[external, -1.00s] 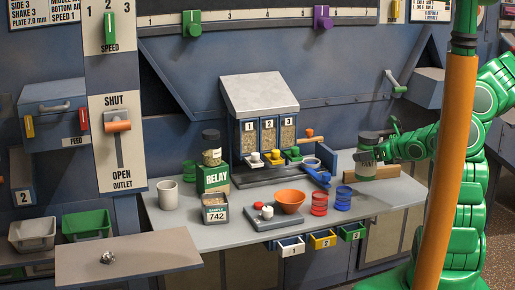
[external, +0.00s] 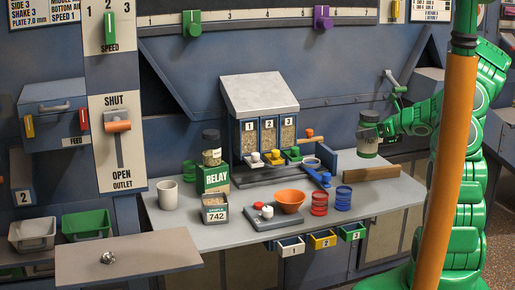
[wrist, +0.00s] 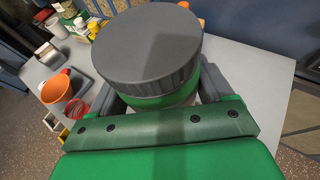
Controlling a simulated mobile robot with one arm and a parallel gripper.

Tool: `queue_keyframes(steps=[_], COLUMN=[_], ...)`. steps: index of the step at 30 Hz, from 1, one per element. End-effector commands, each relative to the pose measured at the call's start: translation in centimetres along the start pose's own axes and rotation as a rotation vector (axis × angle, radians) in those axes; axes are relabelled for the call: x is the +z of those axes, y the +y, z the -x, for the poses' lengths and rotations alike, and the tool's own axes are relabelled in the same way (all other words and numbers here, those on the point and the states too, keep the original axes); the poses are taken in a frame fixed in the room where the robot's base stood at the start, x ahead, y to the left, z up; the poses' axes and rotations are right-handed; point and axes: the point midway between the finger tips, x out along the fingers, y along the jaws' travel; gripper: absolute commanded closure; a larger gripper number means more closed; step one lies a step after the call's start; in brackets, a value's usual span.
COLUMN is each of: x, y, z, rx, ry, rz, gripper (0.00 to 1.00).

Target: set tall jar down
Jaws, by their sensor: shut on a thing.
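The tall jar (external: 367,137) is a clear jar with a dark grey lid and a green band, at the right end of the bench in the external view. It is upright and raised above the bench top. My gripper (external: 383,132) is shut on it from the right side. In the wrist view the jar's grey lid (wrist: 148,45) fills the upper middle, with part of the green band below it. The lid and the gripper body hide the jar's lower part there.
The bench top (external: 405,192) is clear at its right end, in front of a wooden block (external: 371,173).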

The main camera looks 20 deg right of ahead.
Motion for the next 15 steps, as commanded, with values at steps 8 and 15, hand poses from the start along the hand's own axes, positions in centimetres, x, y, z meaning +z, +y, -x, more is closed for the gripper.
queue_keyframes(steps=[8,15], x=[1.7,2.1], y=[-0.6,-1.0], z=[-1.6,-2.3], rx=[0.106,0.137], ry=[-0.002,-0.001], rz=[0.044,0.058], gripper=[0.77,0.77])
